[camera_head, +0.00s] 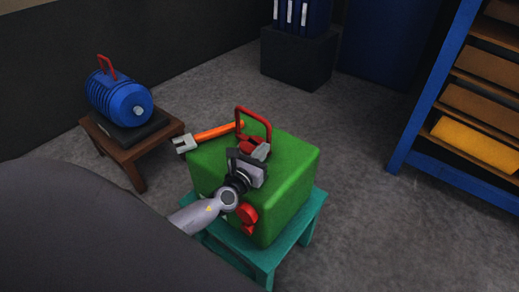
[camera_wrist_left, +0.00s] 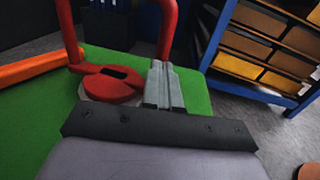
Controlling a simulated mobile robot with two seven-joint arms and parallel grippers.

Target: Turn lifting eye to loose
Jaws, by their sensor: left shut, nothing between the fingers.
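A red lifting eye (camera_head: 268,127) with an upright loop stands on top of the green casting (camera_head: 291,170). In the left wrist view, the lifting eye (camera_wrist_left: 107,86) has a flat red base with a dark slot. My left gripper (camera_head: 261,152) is above the casting's top, at the near right side of the eye. Its fingers (camera_wrist_left: 164,84) are shut together and empty, close beside the red base; I cannot tell whether they touch it. The gripper hides part of the eye's base in the head view. My right gripper is not in view.
A red fitting (camera_head: 247,215) is on the casting's near side. An orange-handled wrench (camera_head: 213,132) is at its back left. The casting rests on a teal stand (camera_head: 284,254). A blue motor (camera_head: 118,99) sits on a brown table, left. A blue shelf (camera_head: 433,88) stands right.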

